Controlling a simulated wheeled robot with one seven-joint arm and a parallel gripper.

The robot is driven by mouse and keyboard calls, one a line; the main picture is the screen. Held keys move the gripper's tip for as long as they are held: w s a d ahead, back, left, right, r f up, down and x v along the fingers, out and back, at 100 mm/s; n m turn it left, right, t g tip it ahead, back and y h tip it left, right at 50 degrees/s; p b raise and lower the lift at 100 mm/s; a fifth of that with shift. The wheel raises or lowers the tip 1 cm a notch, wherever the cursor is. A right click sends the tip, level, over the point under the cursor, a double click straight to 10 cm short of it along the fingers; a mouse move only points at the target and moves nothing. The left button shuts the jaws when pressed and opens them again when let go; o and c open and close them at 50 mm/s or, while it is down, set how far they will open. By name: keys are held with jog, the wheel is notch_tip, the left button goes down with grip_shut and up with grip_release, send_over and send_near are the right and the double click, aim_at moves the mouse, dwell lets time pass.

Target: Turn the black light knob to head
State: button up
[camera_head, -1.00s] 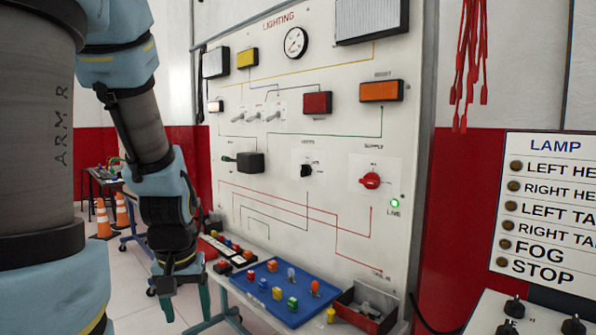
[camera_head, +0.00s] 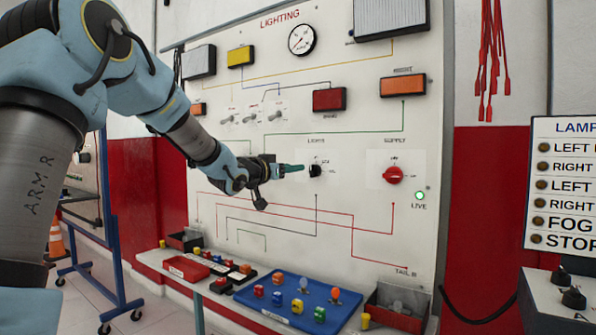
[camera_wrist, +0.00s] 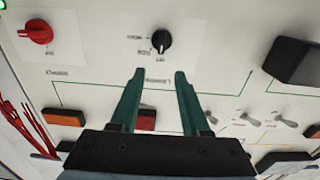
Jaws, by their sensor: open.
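The black light knob (camera_head: 315,171) sits on the white lighting panel (camera_head: 280,205), under the word LIGHTS. In the wrist view the knob (camera_wrist: 161,40) shows beyond the fingertips with small labels at its left and below it; its exact setting is hard to read. My gripper (camera_wrist: 159,73) has two green fingers spread apart with nothing between them. In the head view my gripper (camera_head: 303,168) reaches in from the left, its tips just left of the knob. They appear short of it, with a gap in the wrist view.
A red supply knob (camera_head: 393,175) is to the right, with a lit green LIVE lamp (camera_head: 419,195) below it. Toggle switches (camera_head: 250,117) sit on the upper left. A blue tray (camera_head: 270,313) of small parts and a red bin (camera_head: 398,308) stand below the panel.

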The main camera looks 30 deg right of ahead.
aim_at(314, 171)
jog(key=p+x, duration=0.2)
jog(key=x, duration=0.8)
jog(key=shift+f, duration=0.1)
grip_shut()
dwell(0.3)
